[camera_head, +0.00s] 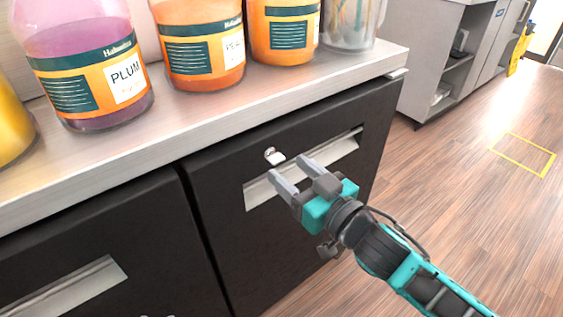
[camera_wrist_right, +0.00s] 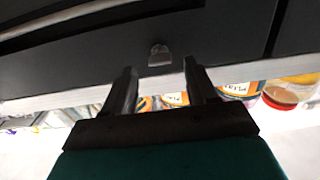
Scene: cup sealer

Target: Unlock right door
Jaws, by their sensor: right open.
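The right door (camera_head: 230,165) is a dark cabinet front below the counter, and it looks closed. Its small silver lock (camera_head: 274,156) sits near the top edge, above a recessed metal handle (camera_head: 255,193). My right gripper (camera_head: 291,172) is open and empty, with its two fingers pointing at the door just below and to the right of the lock. In the right wrist view the lock (camera_wrist_right: 159,55) shows beyond the fingertips, between the two fingers (camera_wrist_right: 158,72), and appears apart from them.
The counter (camera_head: 150,137) overhangs the doors and holds a plum bottle (camera_head: 85,60), orange bottles (camera_head: 199,40) and a clear container (camera_head: 350,22). A left door (camera_head: 100,235) adjoins. The wooden floor (camera_head: 470,190) at the right is clear around a yellow outline.

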